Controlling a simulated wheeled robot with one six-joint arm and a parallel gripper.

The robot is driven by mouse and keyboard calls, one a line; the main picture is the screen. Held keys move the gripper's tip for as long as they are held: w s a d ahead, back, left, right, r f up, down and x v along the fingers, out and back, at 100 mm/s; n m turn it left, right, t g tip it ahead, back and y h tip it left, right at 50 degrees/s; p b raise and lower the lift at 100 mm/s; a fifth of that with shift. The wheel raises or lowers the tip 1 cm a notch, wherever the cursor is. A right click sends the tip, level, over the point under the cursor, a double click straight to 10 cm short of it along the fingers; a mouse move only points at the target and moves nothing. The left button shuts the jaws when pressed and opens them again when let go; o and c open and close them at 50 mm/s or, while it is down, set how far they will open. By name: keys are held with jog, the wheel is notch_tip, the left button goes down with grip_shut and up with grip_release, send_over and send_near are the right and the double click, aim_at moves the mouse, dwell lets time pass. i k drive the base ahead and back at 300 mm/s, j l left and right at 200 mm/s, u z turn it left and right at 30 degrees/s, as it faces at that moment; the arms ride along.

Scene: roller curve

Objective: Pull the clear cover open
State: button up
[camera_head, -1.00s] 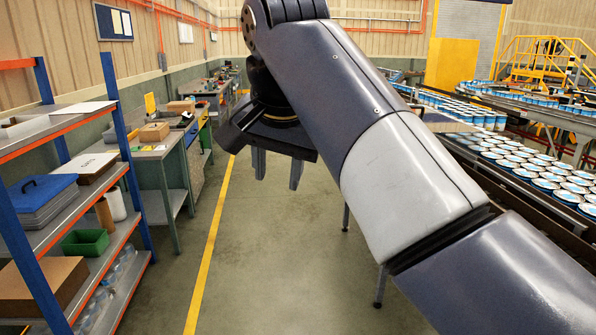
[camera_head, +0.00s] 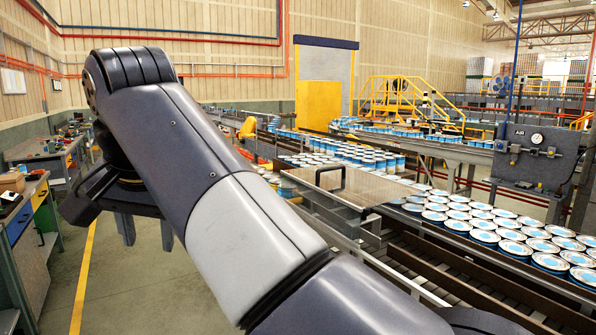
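The clear cover (camera_head: 372,187) is a see-through panel with a dark handle (camera_head: 330,178) standing up near its left end. It lies over the roller conveyor, right of the middle of the view, and appears closed.
Rows of blue-and-white cans (camera_head: 510,235) stand on the conveyor behind and right of the cover. A grey control box (camera_head: 532,155) with a gauge stands at the right. A workbench (camera_head: 30,235) is at the far left. Clear floor with a yellow line (camera_head: 84,275) lies beside it.

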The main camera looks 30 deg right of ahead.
aim_at(359, 189)
jog(key=i+z, duration=0.75)
jog(key=i+j+z, duration=0.25)
jog(key=z, duration=0.15)
jog(key=i+j+z, duration=1.05)
jog(key=l, duration=0.1)
